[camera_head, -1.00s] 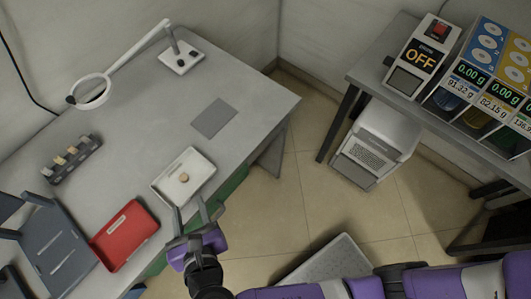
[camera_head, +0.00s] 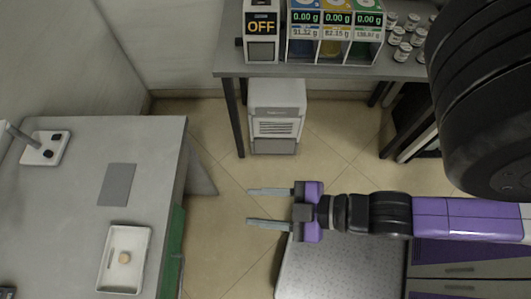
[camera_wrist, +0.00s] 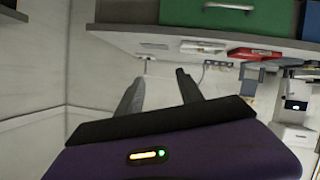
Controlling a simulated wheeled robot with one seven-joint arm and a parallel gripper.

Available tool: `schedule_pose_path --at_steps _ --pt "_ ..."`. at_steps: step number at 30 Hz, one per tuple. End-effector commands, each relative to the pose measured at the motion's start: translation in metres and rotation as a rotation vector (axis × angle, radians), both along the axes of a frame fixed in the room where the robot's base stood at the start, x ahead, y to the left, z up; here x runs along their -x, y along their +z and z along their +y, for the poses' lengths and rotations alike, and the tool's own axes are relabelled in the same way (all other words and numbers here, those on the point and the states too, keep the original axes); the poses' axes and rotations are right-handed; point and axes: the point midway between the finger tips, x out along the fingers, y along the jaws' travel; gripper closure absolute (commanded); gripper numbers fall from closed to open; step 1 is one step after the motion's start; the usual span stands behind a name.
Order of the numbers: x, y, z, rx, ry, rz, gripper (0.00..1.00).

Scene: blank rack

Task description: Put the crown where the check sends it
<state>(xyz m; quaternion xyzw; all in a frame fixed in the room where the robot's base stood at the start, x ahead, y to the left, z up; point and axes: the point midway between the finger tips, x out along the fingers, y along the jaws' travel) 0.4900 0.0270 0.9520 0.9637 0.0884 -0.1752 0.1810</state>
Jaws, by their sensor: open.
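The crown (camera_head: 124,257) looks like a small tan piece and lies on the white tray (camera_head: 139,243) on the left grey table. My gripper (camera_head: 250,207) is out over the floor, to the right of that table and apart from the tray. Its two fingers are spread and nothing is between them. The wrist view also shows the open, empty fingers (camera_wrist: 160,78). A white device (camera_head: 262,50) with an "OFF" display stands on the back table. Beside it are blue, yellow and green bins (camera_head: 335,45) with displays reading 0.00 g.
A grey mat (camera_head: 117,185) lies on the left table (camera_head: 150,150). A white machine (camera_head: 276,115) stands on the floor by the back table. Several small jars (camera_head: 398,36) stand right of the bins. Open tiled floor (camera_head: 215,235) lies between the tables. The wrist view shows a red tray (camera_wrist: 258,54).

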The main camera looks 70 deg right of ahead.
Motion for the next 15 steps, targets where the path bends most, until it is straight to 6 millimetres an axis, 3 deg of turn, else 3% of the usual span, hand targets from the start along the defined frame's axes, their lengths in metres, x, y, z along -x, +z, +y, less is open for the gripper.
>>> schedule_pose_path --at_steps 3,6,15 --pt "0.015 0.032 -0.017 -0.199 -0.141 -0.043 0.56" --pt "0.021 0.049 -0.025 -0.296 -0.204 -0.073 0.56" --pt "0.022 0.056 -0.028 -0.341 -0.229 -0.089 0.56"
